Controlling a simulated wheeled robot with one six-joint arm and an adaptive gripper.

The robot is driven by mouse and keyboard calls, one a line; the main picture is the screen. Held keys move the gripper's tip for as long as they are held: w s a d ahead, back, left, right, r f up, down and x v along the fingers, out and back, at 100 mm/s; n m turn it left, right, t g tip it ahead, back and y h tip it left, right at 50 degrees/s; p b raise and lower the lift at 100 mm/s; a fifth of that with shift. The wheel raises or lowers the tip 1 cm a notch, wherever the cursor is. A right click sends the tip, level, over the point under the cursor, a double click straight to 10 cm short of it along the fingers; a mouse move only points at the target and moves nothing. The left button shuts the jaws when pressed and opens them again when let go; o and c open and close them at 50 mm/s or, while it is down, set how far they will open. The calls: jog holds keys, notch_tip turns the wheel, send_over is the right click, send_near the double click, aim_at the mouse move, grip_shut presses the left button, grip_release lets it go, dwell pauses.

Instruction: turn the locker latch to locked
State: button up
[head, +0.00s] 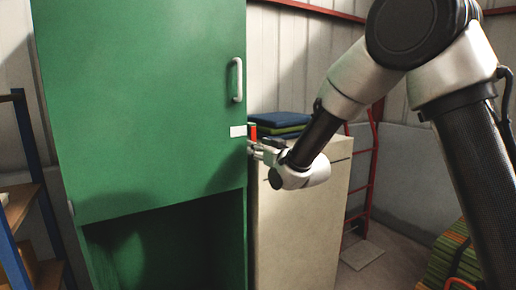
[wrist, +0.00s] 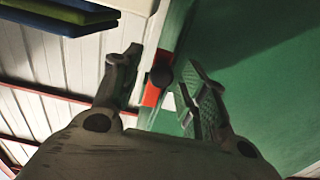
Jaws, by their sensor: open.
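The green locker (head: 150,110) stands upright with its upper door shut flush, as far as I can see. Its latch (head: 252,132) is a small red piece at the door's right edge, beside a white plate (head: 238,131). In the wrist view the latch (wrist: 151,96) is a red bar with a dark round knob (wrist: 161,77), lying along the locker's edge strip. My gripper (head: 254,147) is open at that edge, just below the latch in the head view. In the wrist view its fingers (wrist: 163,68) are on either side of the knob; contact is unclear.
A pale handle (head: 237,80) is on the door above the latch. A shelf (head: 22,195) is at the left.

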jog(key=shift+w+a, duration=0.35)
jog(key=shift+w, duration=0.2)
jog(key=shift+c, duration=0.2)
grip_shut()
